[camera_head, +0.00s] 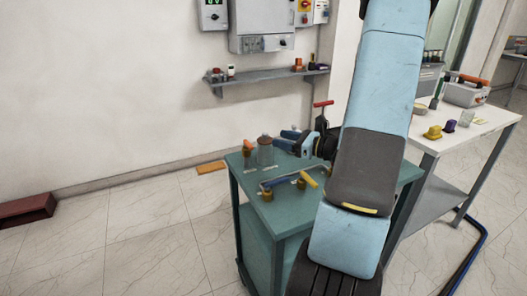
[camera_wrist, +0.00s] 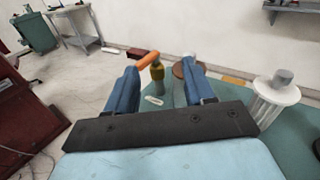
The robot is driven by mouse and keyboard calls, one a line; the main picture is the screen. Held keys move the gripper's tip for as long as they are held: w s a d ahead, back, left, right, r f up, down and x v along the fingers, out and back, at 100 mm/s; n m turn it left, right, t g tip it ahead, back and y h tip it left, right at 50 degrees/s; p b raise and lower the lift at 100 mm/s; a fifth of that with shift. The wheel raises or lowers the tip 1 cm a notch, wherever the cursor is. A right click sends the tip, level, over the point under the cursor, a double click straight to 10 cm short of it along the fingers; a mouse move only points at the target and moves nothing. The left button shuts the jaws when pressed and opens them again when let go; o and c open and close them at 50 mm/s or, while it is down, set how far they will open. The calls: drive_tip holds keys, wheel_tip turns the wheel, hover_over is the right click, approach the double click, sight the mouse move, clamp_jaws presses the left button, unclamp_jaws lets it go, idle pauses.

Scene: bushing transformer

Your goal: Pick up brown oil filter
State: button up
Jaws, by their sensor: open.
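A round brown-topped piece, which looks like the brown oil filter (camera_head: 265,142), stands on a clear or grey body on the green cart. In the wrist view a brown disc (camera_wrist: 180,70) shows beside the right finger and partly behind it; it seems to be the same thing. My gripper (camera_head: 281,140) is open, with its blue fingers pointing left over the cart, just right of the brown top. In the wrist view my gripper (camera_wrist: 158,66) has nothing held between its fingers. I cannot tell whether the right finger touches the brown disc.
The green cart (camera_head: 254,193) also bears an orange-handled brass valve (camera_wrist: 157,72) and a blue-handled part (camera_head: 283,181) with brass fittings. A white ribbed cylinder (camera_wrist: 276,98) stands right in the wrist view. A white table (camera_head: 462,137) stands right of my arm; a wall shelf (camera_head: 265,78) is behind.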

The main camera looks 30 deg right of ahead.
drive_tip(key=d+f+m+t+h, duration=0.2)
drive_tip(key=d+m, duration=0.1)
drive_tip(key=d, duration=0.1)
approach(261, 138)
drive_tip(key=w+a+r, duration=0.2)
drive_tip(key=w+r, duration=0.1)
drive_tip(key=w, duration=0.1)
drive_tip(key=shift+f+x, duration=0.2)
drive_tip(key=shift+x, duration=1.15)
drive_tip(key=shift+f+x, duration=0.2)
drive_tip(key=shift+x, duration=1.1)
clamp_jaws()
